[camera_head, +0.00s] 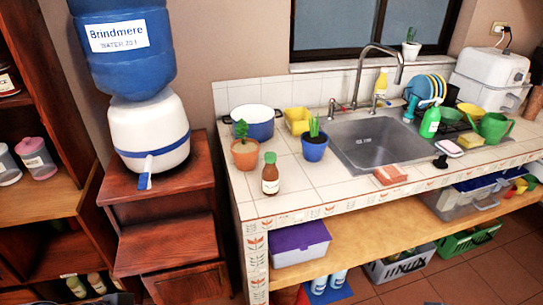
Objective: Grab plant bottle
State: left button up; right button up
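A brown bottle (270,174) with a green cap and a pale label stands upright near the left front of the tiled counter (285,199). A terracotta pot with a green plant (244,152) is just behind it to the left. A blue pot with a green plant (314,145) is to its right. A green bottle (430,122) with a white label stands right of the sink. I cannot tell from the picture which bottle the task calls the plant bottle.
A blue-and-white water dispenser (150,138) stands on a wooden stand (165,222) left of the counter. The sink (375,140) has a tall faucet. The counter's front left is mostly bare.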

aim_at(270, 175)
jog(key=i+j, duration=0.2)
jog(key=j, duration=0.15)
jog(key=i+j+z, duration=0.1)
jog(key=i+j, duration=0.3)
jog(key=j, duration=0.25)
jog(key=i+j+z, duration=0.1)
jog(key=j, duration=0.25)
jog(key=i+j, duration=0.25)
jog(key=j, duration=0.15)
jog(key=i+j+z, duration=0.1)
jog(key=j, duration=0.25)
jog(key=i, duration=0.1)
